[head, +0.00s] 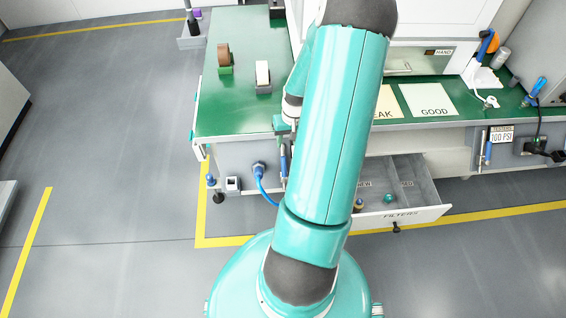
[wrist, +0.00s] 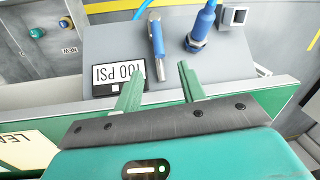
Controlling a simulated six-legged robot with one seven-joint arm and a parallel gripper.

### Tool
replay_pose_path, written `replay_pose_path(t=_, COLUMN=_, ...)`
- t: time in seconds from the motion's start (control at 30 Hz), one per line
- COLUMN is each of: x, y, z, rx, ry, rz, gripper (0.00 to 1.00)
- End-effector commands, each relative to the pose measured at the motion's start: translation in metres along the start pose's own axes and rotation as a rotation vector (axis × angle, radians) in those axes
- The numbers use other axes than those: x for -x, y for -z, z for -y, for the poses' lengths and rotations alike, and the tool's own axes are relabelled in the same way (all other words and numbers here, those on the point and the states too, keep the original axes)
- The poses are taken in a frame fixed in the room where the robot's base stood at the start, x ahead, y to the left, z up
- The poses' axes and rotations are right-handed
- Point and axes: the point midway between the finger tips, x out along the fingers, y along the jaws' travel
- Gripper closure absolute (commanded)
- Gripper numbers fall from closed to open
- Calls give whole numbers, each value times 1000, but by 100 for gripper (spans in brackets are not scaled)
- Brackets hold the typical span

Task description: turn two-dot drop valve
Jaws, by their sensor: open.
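In the wrist view, a drop valve with a blue lever handle (wrist: 157,40) sits on a grey panel, beside an upside-down "100 PSI" label (wrist: 119,76). My gripper (wrist: 159,72) is open and empty. Its green fingers point at the panel, with the lever's free end roughly between and just beyond the fingertips; contact cannot be told. A blue hose fitting (wrist: 198,38) is beside the lever. In the head view, this blue handle (head: 284,160) shows left of my arm. A second blue-handled valve (head: 488,148) is at the right. No dot marks are readable on either.
The green bench (head: 225,112) carries tape dispensers and a "GOOD" card (head: 434,100). An open "FILTERS" drawer (head: 420,214) juts out below the bench. A blue hose (head: 266,190) hangs near the left valve. The floor at left is clear.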

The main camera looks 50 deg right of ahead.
Motion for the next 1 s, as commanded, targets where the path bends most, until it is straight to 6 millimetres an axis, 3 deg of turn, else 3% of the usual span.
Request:
replay_pose_path(t=0.27, x=-26, y=1, z=-6, rx=-13, ry=11, rz=3, gripper=59)
replay_pose_path(t=0.8, x=-126, y=2, z=-4, rx=-12, ry=10, rz=3, gripper=59)
replay_pose_path(t=1.0, x=-143, y=2, z=-4, rx=-11, ry=9, rz=1, gripper=59)
